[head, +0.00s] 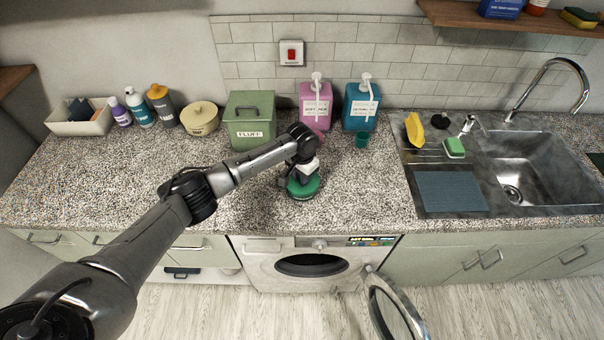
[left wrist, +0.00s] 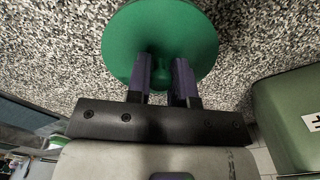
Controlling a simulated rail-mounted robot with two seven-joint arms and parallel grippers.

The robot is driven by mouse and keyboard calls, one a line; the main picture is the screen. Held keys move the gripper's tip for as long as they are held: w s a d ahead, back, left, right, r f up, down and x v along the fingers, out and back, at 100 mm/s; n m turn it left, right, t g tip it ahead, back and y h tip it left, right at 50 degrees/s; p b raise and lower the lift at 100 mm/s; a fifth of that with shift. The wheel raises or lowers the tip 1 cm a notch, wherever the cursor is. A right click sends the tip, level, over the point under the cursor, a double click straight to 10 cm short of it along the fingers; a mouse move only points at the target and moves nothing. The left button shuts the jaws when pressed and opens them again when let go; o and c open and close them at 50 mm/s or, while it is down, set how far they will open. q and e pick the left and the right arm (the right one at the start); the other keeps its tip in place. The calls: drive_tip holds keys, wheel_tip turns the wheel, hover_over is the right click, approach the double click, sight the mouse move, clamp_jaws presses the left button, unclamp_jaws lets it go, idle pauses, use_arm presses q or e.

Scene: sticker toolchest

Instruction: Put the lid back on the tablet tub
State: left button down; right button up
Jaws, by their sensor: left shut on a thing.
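A round green lid (head: 304,190) is near the middle of the counter in the head view, under my left gripper (head: 302,174). In the left wrist view the lid (left wrist: 160,30) is a flat green disc with a small knob. The two fingers of my left gripper (left wrist: 162,78) are shut on this knob. The lid looks level, close to the counter; I cannot tell whether it touches anything below. No open tub shows clearly; one under the lid would be hidden. My right gripper is not in view.
A green FLUFF bin (head: 250,125) stands behind the lid, with a cream lidded pot (head: 200,121) left of it. Pink (head: 314,108) and blue (head: 355,112) dispensers stand behind, beside a teal cup (head: 362,139). The sink (head: 525,160) is right. The washer door (head: 392,308) hangs open.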

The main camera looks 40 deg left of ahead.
use_arm(q)
drive_tip(key=shift+p, duration=0.35)
idle(0.7)
idle(0.4)
drive_tip(key=shift+c, duration=2.2)
unclamp_jaws()
drive_tip(key=shift+r+p, duration=0.6)
drive_tip(key=shift+r, duration=2.9)
